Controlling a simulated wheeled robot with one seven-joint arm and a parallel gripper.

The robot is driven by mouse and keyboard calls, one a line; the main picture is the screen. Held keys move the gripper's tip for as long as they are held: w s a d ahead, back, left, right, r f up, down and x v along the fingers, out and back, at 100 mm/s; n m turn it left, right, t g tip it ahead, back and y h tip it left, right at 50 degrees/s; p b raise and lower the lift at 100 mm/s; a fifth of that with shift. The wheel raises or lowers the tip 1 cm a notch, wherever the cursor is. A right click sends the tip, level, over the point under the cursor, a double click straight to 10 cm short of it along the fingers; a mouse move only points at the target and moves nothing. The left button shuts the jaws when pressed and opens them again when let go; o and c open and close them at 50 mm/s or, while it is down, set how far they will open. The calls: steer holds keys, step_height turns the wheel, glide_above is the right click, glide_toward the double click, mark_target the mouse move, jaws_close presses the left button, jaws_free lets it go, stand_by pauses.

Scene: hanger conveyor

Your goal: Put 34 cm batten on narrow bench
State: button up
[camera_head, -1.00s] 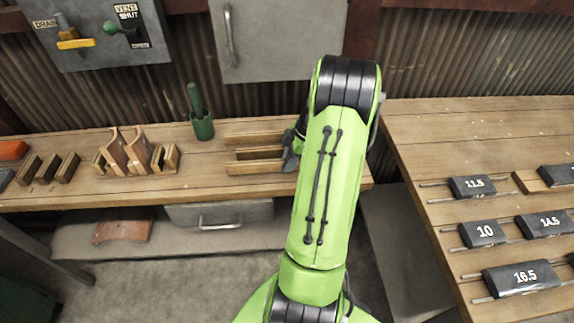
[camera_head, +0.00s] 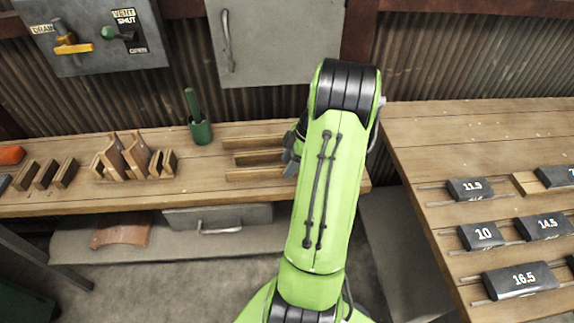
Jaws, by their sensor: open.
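My gripper (camera_head: 291,158) shows only in part behind my green arm, at the right end of the narrow bench (camera_head: 215,195) along the wall. It is open, at the right ends of several parallel wooden strips (camera_head: 255,158) lying on that bench. Its fingertips are mostly hidden, and I cannot tell whether they touch a strip. No strip carries a readable length, so I cannot tell which is the 34 cm batten. My arm hides the bench's right end in part.
A wider table (camera_head: 430,135) at right holds numbered dark blocks (camera_head: 484,235). A grey cabinet (camera_head: 276,40) and a lever panel (camera_head: 93,36) hang above.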

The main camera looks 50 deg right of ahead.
steer(key=p+v, duration=0.3)
steer(key=v, duration=0.7)
steer(key=w+a+r+m+h, duration=0.1)
steer(key=w+a+r, duration=0.1)
steer(key=a+r, duration=0.35)
steer(key=w+a+r+m, duration=0.1)
steer(key=w+a+r, duration=0.1)
steer(key=a, duration=0.6)
steer(key=w+a+r+m+h, duration=0.1)
steer(key=w+a+r, duration=0.15)
steer(key=a, duration=0.45)
steer(key=s+a+r+m+t+h, duration=0.1)
steer(key=s+a+m, duration=0.4)
steer(key=s+a, duration=0.7)
steer(key=shift+s+a+r+t, duration=0.2)
steer(key=shift+a+r+t, duration=0.35)
steer(key=shift+a, duration=0.4)
